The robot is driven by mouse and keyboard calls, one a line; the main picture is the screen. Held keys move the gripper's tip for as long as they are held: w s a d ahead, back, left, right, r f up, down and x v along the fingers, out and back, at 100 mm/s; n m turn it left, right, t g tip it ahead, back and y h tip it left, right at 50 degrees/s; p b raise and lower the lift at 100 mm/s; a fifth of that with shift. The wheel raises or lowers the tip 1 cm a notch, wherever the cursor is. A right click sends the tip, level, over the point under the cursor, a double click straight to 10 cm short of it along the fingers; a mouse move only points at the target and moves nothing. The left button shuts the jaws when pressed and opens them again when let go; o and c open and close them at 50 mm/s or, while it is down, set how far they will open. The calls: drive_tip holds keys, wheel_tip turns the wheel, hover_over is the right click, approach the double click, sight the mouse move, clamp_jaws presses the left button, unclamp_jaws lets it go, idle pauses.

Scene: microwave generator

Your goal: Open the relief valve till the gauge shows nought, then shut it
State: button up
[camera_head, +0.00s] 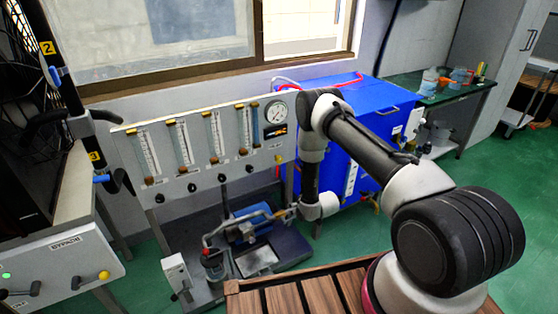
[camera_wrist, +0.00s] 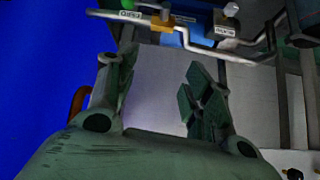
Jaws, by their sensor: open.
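The round white gauge (camera_head: 276,112) sits at the upper right of the grey panel in the head view. Its needle is too small to read. A small yellow fitting (camera_head: 278,158) is below it; I cannot tell whether it is the relief valve. My gripper (camera_head: 290,213) is in front of the panel's lower right, near the blue pump. In the wrist view my gripper (camera_wrist: 155,85) has its two fingers spread, with nothing between them. A yellow valve part (camera_wrist: 162,22) on a pipe lies beyond the fingertips, apart from them, beside a small label that I cannot read surely.
The grey panel (camera_head: 180,178) carries several flow tubes. A blue cabinet (camera_head: 345,110) stands behind my arm. A blue pump (camera_head: 248,226) with pipes is below the panel. A wooden slatted table (camera_head: 285,298) is in front. Green floor shows at right.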

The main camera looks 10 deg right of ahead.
drive_tip(key=w+a+r+t+y, duration=0.2)
drive_tip(key=w+r+t, duration=0.3)
drive_tip(key=w+r, duration=0.2)
drive_tip(key=t+y, duration=0.1)
drive_tip(key=t, duration=0.3)
approach(280, 160)
drive_tip(key=x, duration=1.1)
drive_tip(key=c, duration=1)
